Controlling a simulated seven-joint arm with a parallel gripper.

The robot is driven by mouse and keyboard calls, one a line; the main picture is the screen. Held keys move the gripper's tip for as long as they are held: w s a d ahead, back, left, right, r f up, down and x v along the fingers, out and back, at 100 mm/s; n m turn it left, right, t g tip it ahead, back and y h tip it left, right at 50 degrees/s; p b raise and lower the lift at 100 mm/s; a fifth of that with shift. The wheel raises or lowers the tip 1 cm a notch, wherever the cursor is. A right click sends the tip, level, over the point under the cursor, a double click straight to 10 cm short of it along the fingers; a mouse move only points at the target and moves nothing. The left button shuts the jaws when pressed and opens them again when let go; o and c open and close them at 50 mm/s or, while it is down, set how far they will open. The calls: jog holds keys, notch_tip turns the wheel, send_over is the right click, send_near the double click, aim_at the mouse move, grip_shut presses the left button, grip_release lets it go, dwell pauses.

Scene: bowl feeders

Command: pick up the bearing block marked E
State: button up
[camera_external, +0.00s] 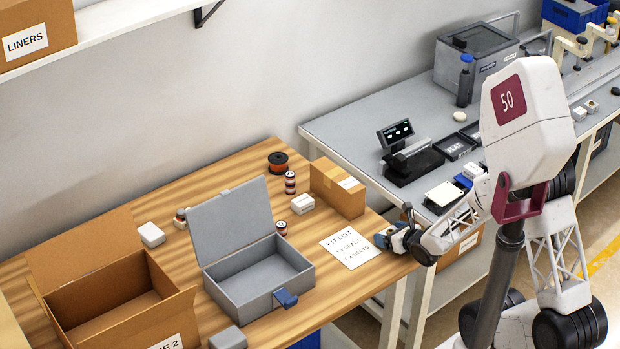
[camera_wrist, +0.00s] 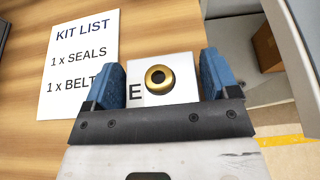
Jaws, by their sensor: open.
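The bearing block marked E (camera_wrist: 180,68) is white with a brass-coloured round bearing on its face and a black E at its left. In the wrist view it sits between the two blue fingers of my gripper (camera_wrist: 162,62), and the gripper's dark bar covers its near edge. My gripper is open, with a finger on each side of the block. A narrow gap shows at the left finger; contact at the right is hard to tell. In the external view my gripper (camera_external: 392,238) is low at the right edge of the wooden table, and I cannot make out the block there.
The kit list sheet (camera_external: 350,248) lies left of my gripper. A small cardboard box (camera_external: 338,190) stands behind it. Further left are an open grey case (camera_external: 215,283), white blocks (camera_external: 152,234) and an open carton (camera_external: 100,300). The grey bench (camera_external: 345,130) is beyond the table edge.

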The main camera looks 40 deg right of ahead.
jog(key=shift+c, duration=0.2)
jog(key=c, duration=0.8)
jog(key=shift+r, duration=0.75)
notch_tip(320, 180, up, 2)
jog(key=shift+r, duration=0.1)
jog(key=s+a, duration=0.1)
jog(key=s, duration=0.4)
jog(key=s+a+r, duration=0.1)
jog(key=s, duration=0.4)
jog(key=s+a, duration=0.1)
jog(key=s, duration=0.4)
jog(key=shift+s+r, duration=0.2)
jog(key=shift+s, duration=0.15)
